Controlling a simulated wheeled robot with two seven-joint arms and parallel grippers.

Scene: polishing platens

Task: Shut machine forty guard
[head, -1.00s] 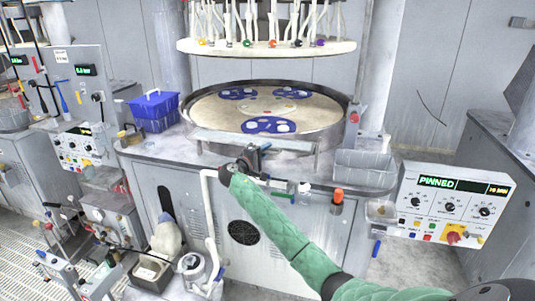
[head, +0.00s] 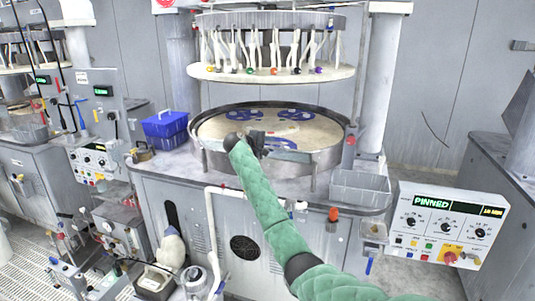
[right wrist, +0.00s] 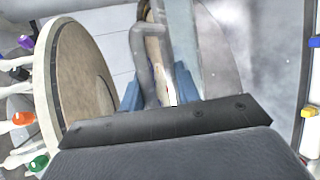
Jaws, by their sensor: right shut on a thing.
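The polishing machine's round platen (head: 215,133) sits in a raised dark rim, with blue carriers (head: 242,115) on it. The guard (head: 290,156), a flat light grey panel, stands along the platen's front edge; my right arm hides part of it. My right gripper (head: 257,143) is at the guard's middle, over the platen's front. In the right wrist view its blue fingers (right wrist: 158,92) are closed around a grey curved handle (right wrist: 140,60); the guard's far part is hard to make out there. My left gripper is not in view.
The upper plate (head: 270,73) with hoses and coloured knobs hangs above the platen. A blue caddy (head: 165,130) stands on the deck at left, a grey bin (head: 360,187) at right. The control panel (head: 450,225) reads "PINNED". Another machine stands at left.

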